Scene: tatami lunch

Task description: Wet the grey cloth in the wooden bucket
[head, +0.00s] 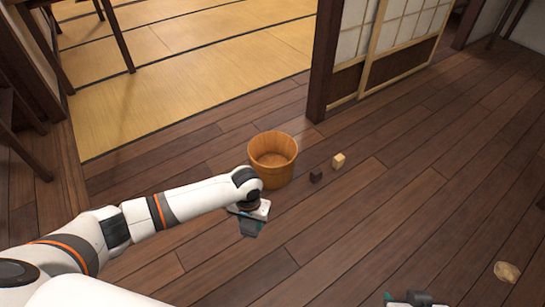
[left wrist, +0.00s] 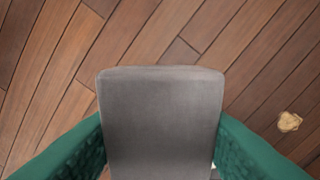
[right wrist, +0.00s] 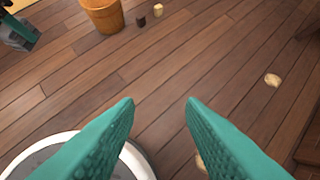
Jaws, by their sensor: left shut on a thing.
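The wooden bucket (head: 272,178) stands upright on the plank floor in the head view. It also shows at the top of the right wrist view (right wrist: 104,20). My left gripper (head: 254,224) is in front of the bucket, nearer to me and outside its rim. It is shut on the grey cloth (left wrist: 160,120), which sits between the teal fingers as a flat pad. In the head view the cloth (head: 248,229) hangs below the gripper. My right gripper (right wrist: 160,102) is open and empty above the floor. Whether the bucket holds water is unclear.
A dark block (head: 316,177) and a pale block (head: 338,161) lie right of the bucket. A tan lump (head: 507,271) lies at the lower right. A dark post (head: 322,70) and sliding screen stand behind, beside the tatami (head: 190,75). Much of the floor is clear.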

